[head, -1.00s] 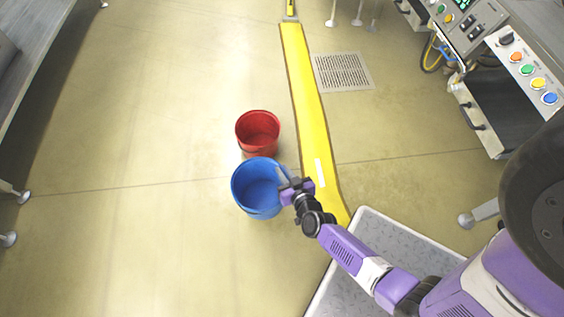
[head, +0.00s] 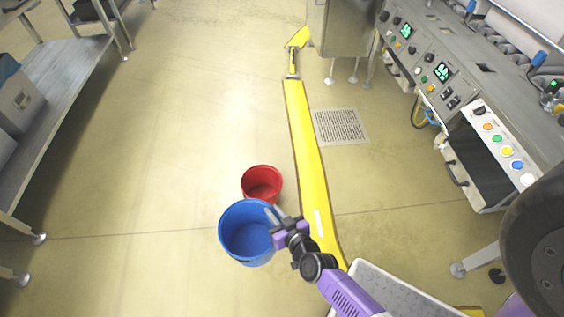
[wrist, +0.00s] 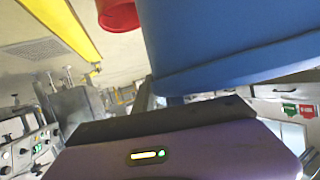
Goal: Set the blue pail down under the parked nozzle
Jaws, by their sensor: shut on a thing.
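The blue pail (head: 236,250) is upright and empty in the lower middle of the head view. My gripper (head: 275,217) is shut on its right rim. The pail's blue wall also fills the upper right of the wrist view (wrist: 230,45). Its underside is hidden in the head view, so I cannot tell how high it is above the floor. I cannot make out the parked nozzle for certain in either view.
A red pail (head: 262,172) stands just behind the blue one, partly covered by it. A control console (head: 440,85) is at right and a grey bench (head: 60,85) at left. Floor left of the pails is clear.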

